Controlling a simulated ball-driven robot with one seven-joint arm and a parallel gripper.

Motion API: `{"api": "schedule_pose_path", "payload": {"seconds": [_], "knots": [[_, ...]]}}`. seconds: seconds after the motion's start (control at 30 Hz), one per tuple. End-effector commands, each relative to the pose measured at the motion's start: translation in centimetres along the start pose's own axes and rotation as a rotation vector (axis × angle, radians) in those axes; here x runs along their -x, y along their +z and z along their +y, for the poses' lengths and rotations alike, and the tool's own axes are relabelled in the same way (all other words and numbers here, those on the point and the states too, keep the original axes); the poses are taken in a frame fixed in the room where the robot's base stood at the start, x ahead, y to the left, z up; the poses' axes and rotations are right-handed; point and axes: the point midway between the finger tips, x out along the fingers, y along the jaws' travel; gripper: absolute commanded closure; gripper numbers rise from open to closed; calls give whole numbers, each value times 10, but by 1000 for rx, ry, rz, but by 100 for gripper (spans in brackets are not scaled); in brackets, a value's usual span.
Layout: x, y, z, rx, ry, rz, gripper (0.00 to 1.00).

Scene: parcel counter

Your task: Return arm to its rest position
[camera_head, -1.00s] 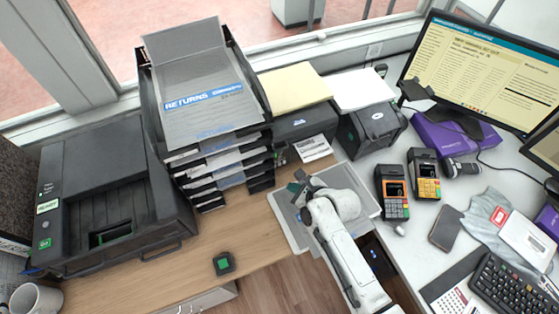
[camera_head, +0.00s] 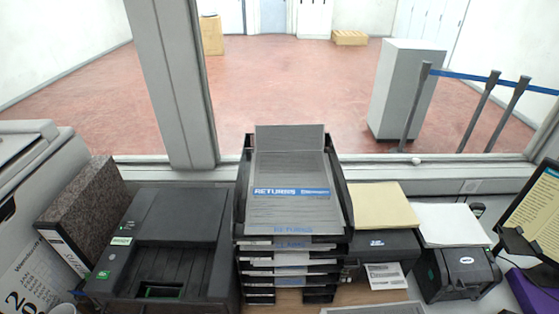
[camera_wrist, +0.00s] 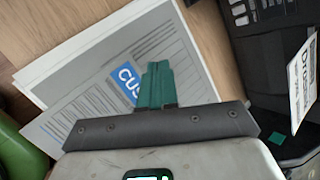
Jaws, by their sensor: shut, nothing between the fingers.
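My gripper (camera_wrist: 158,72) shows in the wrist view, its green fingers shut together with nothing between them. It points over white printed sheets (camera_wrist: 75,75) with a blue label reading "CUS" that lie on a wooden surface (camera_wrist: 28,22). The fingers hide part of the label, and I cannot tell how far they are above the paper. My arm and gripper do not show in the head view.
In the head view, the tray stack (camera_head: 340,190) stands mid-counter between a black printer (camera_head: 160,255) and a smaller label printer (camera_head: 455,275). A window sill and posts (camera_head: 178,80) run behind. In the wrist view, a black device (camera_wrist: 255,60) is at right and a green object (camera_wrist: 20,150) at left.

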Motion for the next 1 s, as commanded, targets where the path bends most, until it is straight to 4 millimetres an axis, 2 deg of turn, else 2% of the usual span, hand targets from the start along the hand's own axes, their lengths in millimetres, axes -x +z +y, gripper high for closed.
{"api": "schedule_pose_path", "payload": {"seconds": [0.27, 0.6, 0.8, 1.0], "knots": [[53, -24, 45, 661, 193, 60, 100], [142, -58, 96, 1434, 504, -13, 100], [177, -67, 111, 1681, 620, -91, 100], [186, -69, 115, 1742, 649, -116, 100]]}}
